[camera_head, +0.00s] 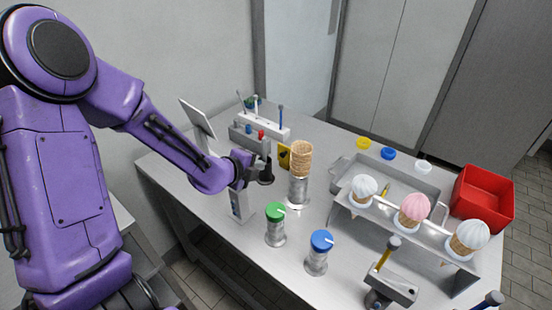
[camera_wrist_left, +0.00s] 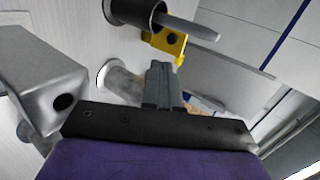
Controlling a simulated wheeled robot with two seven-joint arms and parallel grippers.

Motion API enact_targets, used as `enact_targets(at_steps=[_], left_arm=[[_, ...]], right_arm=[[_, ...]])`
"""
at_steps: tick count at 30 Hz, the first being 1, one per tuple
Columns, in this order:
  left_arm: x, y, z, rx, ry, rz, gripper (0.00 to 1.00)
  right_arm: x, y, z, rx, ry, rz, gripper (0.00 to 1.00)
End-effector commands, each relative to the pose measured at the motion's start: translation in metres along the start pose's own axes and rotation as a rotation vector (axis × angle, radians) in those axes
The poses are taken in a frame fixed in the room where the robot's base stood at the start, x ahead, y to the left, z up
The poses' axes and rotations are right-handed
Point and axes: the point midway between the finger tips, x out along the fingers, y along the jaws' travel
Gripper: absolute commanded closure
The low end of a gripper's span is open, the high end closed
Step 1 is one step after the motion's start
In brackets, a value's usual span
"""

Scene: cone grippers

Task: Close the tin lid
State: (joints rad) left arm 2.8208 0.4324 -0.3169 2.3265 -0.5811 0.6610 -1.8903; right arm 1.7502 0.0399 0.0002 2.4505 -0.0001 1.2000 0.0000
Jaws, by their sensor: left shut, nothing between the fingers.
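Two silver tins stand upright near the table's front: one with a green lid (camera_head: 275,211) and one with a blue lid (camera_head: 321,240). My left gripper (camera_head: 265,170) is shut and empty, above the table behind the green-lidded tin and beside the cone stack. Its closed fingers (camera_wrist_left: 162,82) show in the left wrist view. My right gripper is not in view.
Stacked cones (camera_head: 301,158) stand on a silver holder right of my left gripper. A rack (camera_head: 408,216) holds ice-cream cones. Yellow (camera_head: 363,143), blue (camera_head: 388,153) and white (camera_head: 423,167) round items lie behind a metal tray (camera_head: 438,187). A red bin (camera_head: 484,198) stands at right.

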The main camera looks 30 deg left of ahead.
Motion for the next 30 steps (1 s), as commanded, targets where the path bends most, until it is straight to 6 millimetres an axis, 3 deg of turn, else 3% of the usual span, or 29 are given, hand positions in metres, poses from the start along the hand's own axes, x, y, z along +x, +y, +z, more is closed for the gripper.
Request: enact_targets(at_steps=[9,15,30], left_arm=[[0.07,0.001,0.001,-0.008,-0.002,0.002,1.0],[0.094,-0.017,0.001,-0.007,-0.002,0.0,1.0],[0.101,-0.02,0.004,-0.006,-0.003,0.002,1.0]], right_arm=[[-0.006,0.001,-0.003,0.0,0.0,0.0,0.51],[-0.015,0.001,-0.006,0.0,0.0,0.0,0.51],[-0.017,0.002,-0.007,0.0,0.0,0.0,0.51]])
